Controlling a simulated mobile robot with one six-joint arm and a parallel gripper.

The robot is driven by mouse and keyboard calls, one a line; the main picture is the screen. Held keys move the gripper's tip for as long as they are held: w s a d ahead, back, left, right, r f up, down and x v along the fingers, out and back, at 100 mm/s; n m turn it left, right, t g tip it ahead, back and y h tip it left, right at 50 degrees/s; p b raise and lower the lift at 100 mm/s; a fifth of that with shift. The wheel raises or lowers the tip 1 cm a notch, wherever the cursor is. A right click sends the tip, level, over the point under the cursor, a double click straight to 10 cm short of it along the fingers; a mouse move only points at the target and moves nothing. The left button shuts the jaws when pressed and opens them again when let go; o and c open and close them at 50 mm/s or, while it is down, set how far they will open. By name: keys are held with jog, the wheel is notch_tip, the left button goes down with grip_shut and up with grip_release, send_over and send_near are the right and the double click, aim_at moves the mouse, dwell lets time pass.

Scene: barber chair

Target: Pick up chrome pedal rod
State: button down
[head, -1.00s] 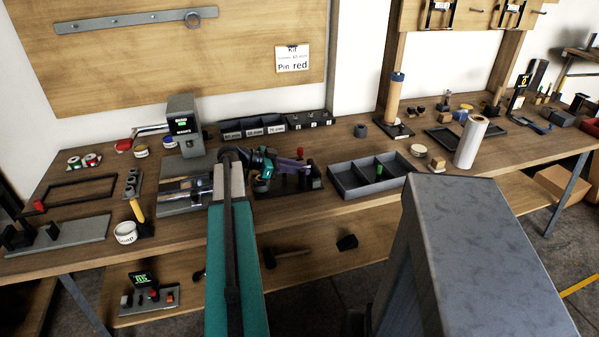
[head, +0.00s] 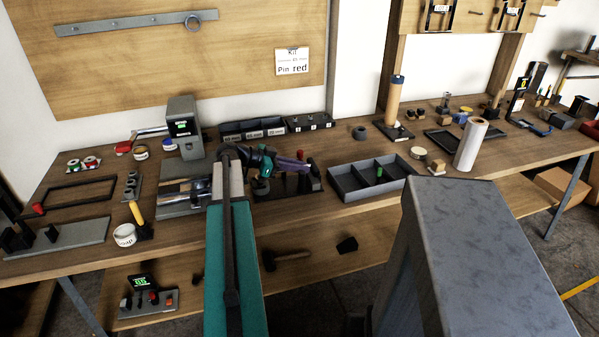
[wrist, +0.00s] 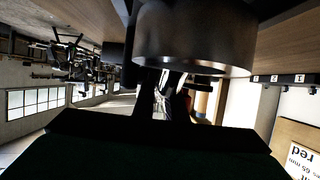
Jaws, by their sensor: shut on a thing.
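In the wrist view my gripper (wrist: 170,86) is shut on a bright, shiny metal piece, the chrome pedal rod (wrist: 164,102). Only a short, narrow part of the rod shows between the dark fingers; the rest is hidden by my wrist and the fingers. In the head view my arm reaches over the bench and bends right, with its end close to a dark fixture (head: 313,180). The gripper and rod are too small and covered there to make out clearly.
The wooden bench (head: 300,212) is crowded. A grey three-part tray (head: 345,189) stands right of my arm's end. A grey machine with a green display (head: 184,128) and a metal plate (head: 180,206) are to the left. Labelled bins (head: 252,131) stand behind.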

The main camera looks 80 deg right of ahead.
jog(key=shift+r+b, duration=0.55)
jog(key=shift+r, duration=3.65)
